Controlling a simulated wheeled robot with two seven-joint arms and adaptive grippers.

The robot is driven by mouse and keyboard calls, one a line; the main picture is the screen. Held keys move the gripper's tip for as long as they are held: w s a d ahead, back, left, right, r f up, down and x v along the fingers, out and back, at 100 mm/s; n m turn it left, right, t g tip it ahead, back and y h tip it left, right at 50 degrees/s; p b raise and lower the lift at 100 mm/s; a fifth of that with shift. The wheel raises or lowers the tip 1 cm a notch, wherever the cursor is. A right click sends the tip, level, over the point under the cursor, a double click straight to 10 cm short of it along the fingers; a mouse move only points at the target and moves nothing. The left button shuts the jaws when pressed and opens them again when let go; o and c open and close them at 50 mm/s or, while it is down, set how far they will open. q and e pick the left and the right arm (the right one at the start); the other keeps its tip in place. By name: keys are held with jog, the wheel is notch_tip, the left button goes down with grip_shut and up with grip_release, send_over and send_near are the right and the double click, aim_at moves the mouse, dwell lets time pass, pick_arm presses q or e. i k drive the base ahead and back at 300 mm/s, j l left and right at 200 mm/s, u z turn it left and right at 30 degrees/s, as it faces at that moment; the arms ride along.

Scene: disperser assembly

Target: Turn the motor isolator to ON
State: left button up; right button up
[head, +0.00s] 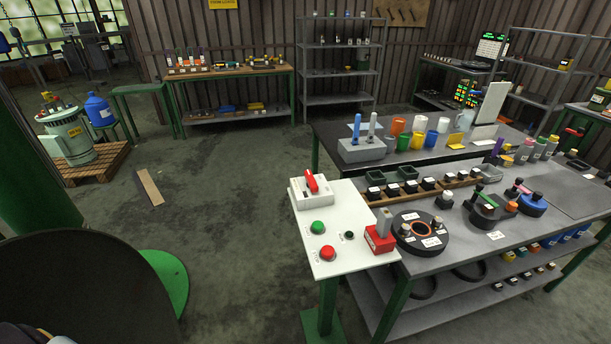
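The motor isolator is a white box with a red rotary handle (312,183), at the back left of a white control panel (337,268). The handle stands out from the box face. The lettering around it is too small to read, so I cannot tell its ON or OFF position. On the panel in front of it are a green button (317,227), a red button (327,253) and a small black knob (349,235). Neither of my grippers shows in the head view, and nothing touches the handle.
A red block with a grey upright piece (379,238) stands at the panel's right edge. A grey workbench (470,262) with a black round fixture (420,231) adjoins on the right. A wooden plank (150,188) lies on the floor at left. Floor left of the panel is mostly clear.

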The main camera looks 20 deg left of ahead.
aim_at(311, 183)
jog(key=i+l+u, duration=0.15)
jog(key=i+u, duration=0.2)
jog(key=i+l+u, duration=0.5)
jog(key=u, duration=0.2)
